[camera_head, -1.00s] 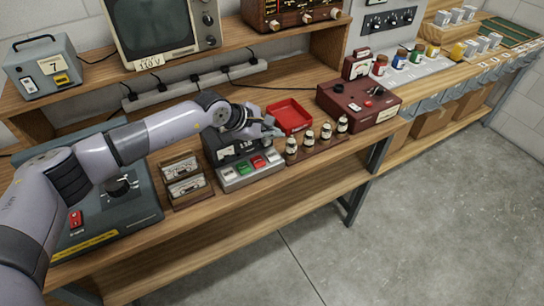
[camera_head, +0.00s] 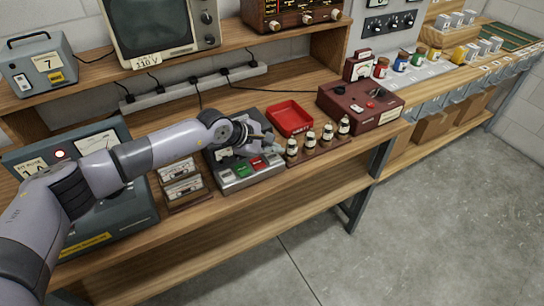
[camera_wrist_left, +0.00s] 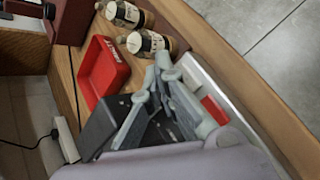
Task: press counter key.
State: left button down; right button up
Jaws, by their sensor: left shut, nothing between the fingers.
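The counter (camera_head: 238,184) is a grey device with a dark display housing and a row of coloured keys along its sloped front. In the head view I see a white key (camera_head: 225,177), a green key (camera_head: 243,169) and a red key (camera_head: 260,162). My left gripper (camera_head: 271,148) is shut and empty, over the right part of the counter, and hides the display and the right end of the key row. In the left wrist view the gripper (camera_wrist_left: 165,68) lies beside the red key (camera_wrist_left: 215,110). Whether it touches a key I cannot tell. My right gripper is out of view.
Several small bottles (camera_head: 309,143) stand on a wooden rack just right of my gripper. A dark red meter box (camera_head: 360,108) is farther right. Two cassette-like items (camera_head: 181,178) stand left of the counter.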

aim_at(273, 158)
pick_arm(q)
jog(key=shift+f, duration=0.15)
dwell(0.8)
jog(key=shift+f+b, duration=0.3)
jog(key=shift+b, duration=0.3)
jog(key=shift+f+b, duration=0.45)
jog(key=shift+b, duration=0.05)
dwell(0.5)
jog(key=shift+r+p, duration=0.3)
jog(key=shift+r, duration=0.55)
jog(key=shift+r+p, duration=1.15)
jog(key=shift+r, duration=1.4)
